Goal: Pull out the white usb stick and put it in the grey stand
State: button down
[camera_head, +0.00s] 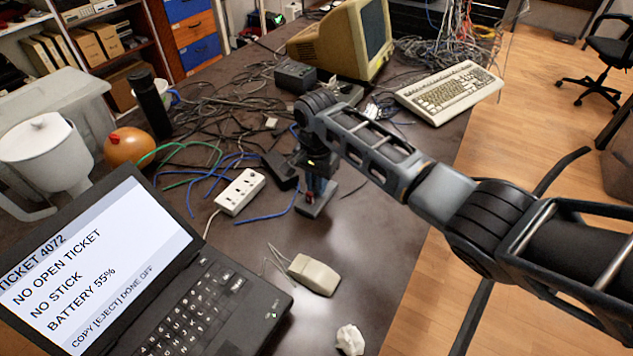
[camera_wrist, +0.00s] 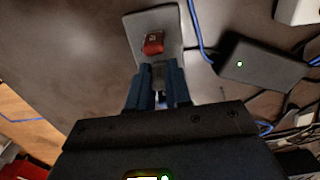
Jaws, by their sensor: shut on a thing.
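The grey stand (camera_head: 319,208) is a small flat block on the dark table, directly below my gripper (camera_head: 317,178). In the wrist view the stand (camera_wrist: 140,26) lies just beyond the fingertips, with a red stick (camera_wrist: 153,43) upright in it. My gripper's blue fingers (camera_wrist: 157,85) are shut on a small pale piece (camera_wrist: 158,75), which looks like the white usb stick. Its lower end is hidden, so I cannot tell whether it touches the stand. The laptop (camera_head: 210,310) at the lower left shows "NO STICK" on its screen.
A black power adapter (camera_wrist: 262,66) with a lit green dot and blue cables lie right beside the stand. A white power strip (camera_head: 240,192), a beige mouse (camera_head: 314,275) and crumpled paper (camera_head: 350,340) are nearby. Tangled cables cover the table behind; a keyboard (camera_head: 450,92) lies at the far right.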

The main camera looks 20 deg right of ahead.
jog(key=shift+f, duration=0.2)
dwell(0.4)
jog(key=c, duration=1)
grip_release()
jog(key=shift+r, duration=3.85)
